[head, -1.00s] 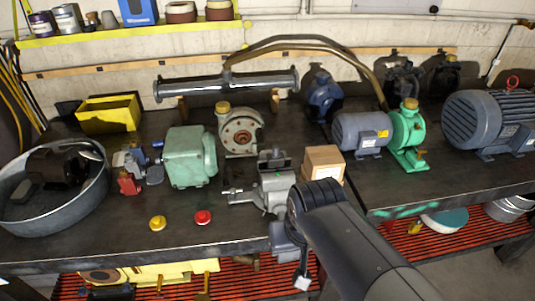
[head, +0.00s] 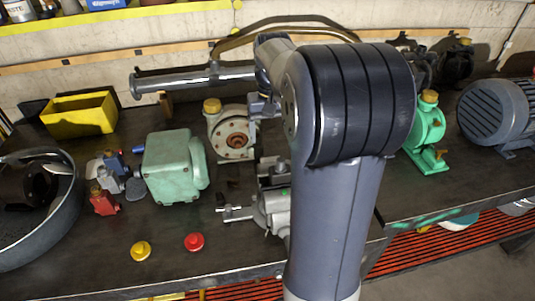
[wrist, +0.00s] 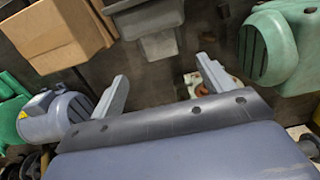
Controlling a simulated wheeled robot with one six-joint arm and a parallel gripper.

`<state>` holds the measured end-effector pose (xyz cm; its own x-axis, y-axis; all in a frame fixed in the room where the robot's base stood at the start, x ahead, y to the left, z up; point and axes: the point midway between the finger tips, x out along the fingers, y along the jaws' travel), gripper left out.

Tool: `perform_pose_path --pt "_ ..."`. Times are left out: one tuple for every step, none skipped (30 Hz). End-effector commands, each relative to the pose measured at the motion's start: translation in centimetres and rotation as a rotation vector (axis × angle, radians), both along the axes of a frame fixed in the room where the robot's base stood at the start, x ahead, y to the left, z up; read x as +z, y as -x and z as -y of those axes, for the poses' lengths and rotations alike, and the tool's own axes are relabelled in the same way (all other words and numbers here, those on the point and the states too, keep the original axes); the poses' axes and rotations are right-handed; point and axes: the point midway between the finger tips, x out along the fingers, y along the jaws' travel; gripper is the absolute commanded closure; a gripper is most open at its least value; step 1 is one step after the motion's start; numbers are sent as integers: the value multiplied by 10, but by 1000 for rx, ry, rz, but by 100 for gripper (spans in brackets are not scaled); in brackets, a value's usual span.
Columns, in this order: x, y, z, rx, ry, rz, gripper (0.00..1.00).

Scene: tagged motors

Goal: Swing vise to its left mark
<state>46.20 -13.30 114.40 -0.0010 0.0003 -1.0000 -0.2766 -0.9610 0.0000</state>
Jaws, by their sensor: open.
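The grey vise (head: 272,208) stands on the dark bench, with its screw and handle pointing left. My arm hides its right side in the head view. In the wrist view, a grey block that looks like part of the vise (wrist: 150,22) is at the top middle, beyond the fingertips. My gripper (wrist: 162,68) has its two fingers spread apart with nothing between them. In the head view, my gripper (head: 262,106) is partly hidden by my arm, above and behind the vise. I cannot make out a left mark for the vise.
A green gearbox (head: 173,167) and a cream pump (head: 231,134) stand left of and behind the vise. A red knob (head: 194,241) and a yellow knob (head: 140,251) sit near the front edge. A cardboard box (wrist: 58,35) shows in the wrist view.

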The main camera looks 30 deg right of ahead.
Motion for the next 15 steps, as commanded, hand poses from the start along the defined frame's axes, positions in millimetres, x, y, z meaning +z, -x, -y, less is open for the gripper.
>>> perform_pose_path --pt "-9 1 -1 0 -1 -5 24" --pt "-14 1 -1 0 -1 -4 24" --pt "-22 1 -1 0 -1 -5 24" --pt "-28 1 -1 0 -2 -6 24" --pt "-34 1 -1 0 -1 -5 24" --pt "-42 2 -1 0 -1 -5 24" --pt "-47 1 -1 0 -1 -5 24" --pt "-53 1 -1 0 -1 -4 24" --pt "-60 1 -1 0 -1 -5 24" --pt "-65 1 -1 0 -1 -4 24" --pt "-69 2 -1 0 -1 -4 24" --pt "-75 1 -1 0 -1 -3 24" --pt "-78 1 -1 0 -1 -3 24" --pt "-82 1 -1 0 -1 -2 24" --pt "-85 1 -1 0 -1 -2 24"
